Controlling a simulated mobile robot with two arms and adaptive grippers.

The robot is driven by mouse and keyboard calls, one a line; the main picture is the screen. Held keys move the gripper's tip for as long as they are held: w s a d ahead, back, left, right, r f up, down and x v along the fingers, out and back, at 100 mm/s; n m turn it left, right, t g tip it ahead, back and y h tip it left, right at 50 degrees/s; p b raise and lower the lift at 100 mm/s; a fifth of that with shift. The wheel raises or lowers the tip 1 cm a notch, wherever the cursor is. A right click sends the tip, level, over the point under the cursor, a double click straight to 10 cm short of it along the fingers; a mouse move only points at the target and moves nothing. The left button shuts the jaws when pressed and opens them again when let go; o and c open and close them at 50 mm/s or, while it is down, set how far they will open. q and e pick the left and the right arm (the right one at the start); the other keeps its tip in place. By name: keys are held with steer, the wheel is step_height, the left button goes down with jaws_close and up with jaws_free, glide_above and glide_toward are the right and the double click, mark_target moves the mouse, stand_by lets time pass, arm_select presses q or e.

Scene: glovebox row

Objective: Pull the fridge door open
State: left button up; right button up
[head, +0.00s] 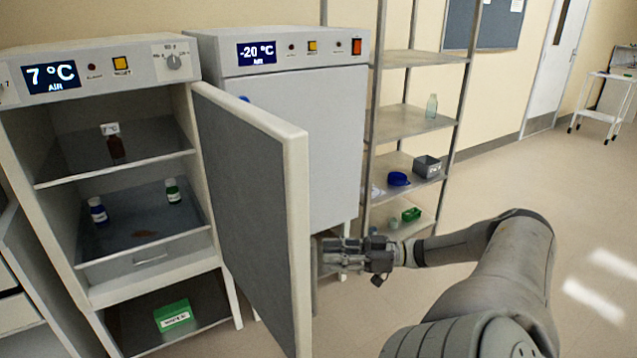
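The fridge (97,78) with the 7 °C display stands at the left. Its door (250,190) is swung wide open toward me, with the grey inner face and pale free edge showing. The door's outer face and most of any handle on it are hidden. My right gripper (328,254) is just right of the door's free edge, on the outer side, its fingers pointing left toward the door. I cannot tell whether it touches the door or holds anything. My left gripper is not in view.
A -20 °C unit (300,120) stands closed behind the door. A metal rack (410,123) stands right of it. Floor at the right is clear.

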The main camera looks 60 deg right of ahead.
steer(key=v, duration=0.7)
steer(key=shift+f, duration=0.1)
